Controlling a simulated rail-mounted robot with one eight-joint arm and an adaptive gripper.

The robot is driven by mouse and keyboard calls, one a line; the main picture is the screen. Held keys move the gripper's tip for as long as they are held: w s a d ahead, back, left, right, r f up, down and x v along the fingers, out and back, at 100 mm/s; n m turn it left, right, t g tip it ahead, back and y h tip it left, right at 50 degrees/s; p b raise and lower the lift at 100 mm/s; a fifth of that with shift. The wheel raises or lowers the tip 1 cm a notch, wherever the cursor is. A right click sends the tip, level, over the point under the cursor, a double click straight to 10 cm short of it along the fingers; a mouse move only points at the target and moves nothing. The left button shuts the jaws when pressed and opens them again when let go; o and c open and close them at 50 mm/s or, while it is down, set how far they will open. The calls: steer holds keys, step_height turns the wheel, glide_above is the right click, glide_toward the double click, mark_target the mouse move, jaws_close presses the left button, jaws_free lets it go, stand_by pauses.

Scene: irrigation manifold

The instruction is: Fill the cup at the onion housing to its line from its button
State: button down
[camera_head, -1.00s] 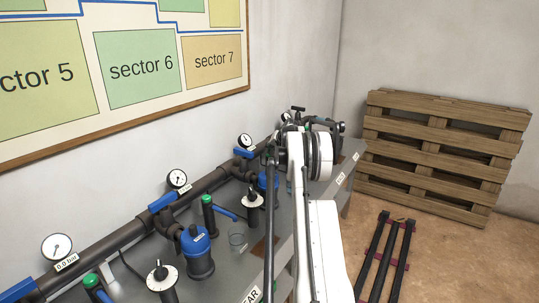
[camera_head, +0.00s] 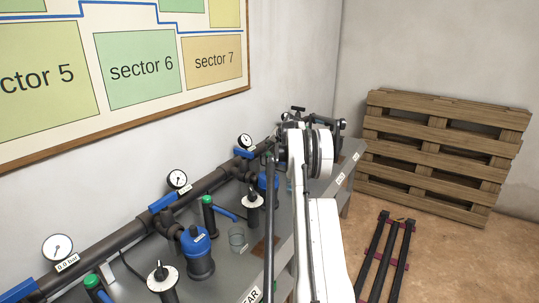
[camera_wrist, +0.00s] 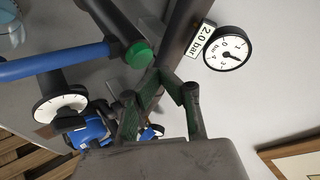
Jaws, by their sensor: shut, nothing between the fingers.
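In the wrist view my gripper (camera_wrist: 162,78) is shut and empty, its green-padded fingertips together close beside a green button (camera_wrist: 138,53) on top of a dark cylinder. Whether they touch it I cannot tell. A blue spout or lever (camera_wrist: 50,63) runs left from that cylinder. Part of a clear cup (camera_wrist: 10,30) shows at the top left corner; its line and level cannot be made out. In the head view my arm reaches to the far end of the bench and covers most of this housing. No onion label is readable.
A gauge (camera_wrist: 228,47) tagged 2.0 bar sits right of the fingers, by the dark pipe. A white-dialled knob (camera_wrist: 60,103) is at lower left.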

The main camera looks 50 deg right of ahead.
mark_target(270, 153)
steer(key=shift+r+p, duration=0.75)
steer(key=shift+r, duration=1.7)
step_height(270, 153, up, 4)
steer(key=p, duration=0.3)
steer(key=shift+f+p, duration=0.1)
steer(key=shift+p, duration=0.25)
steer(key=shift+f, duration=0.15)
steer(key=shift+f+b, duration=1.85)
steer(key=shift+f, duration=2.45)
steer(key=shift+f+b, duration=0.4)
steer(key=shift+b, duration=0.05)
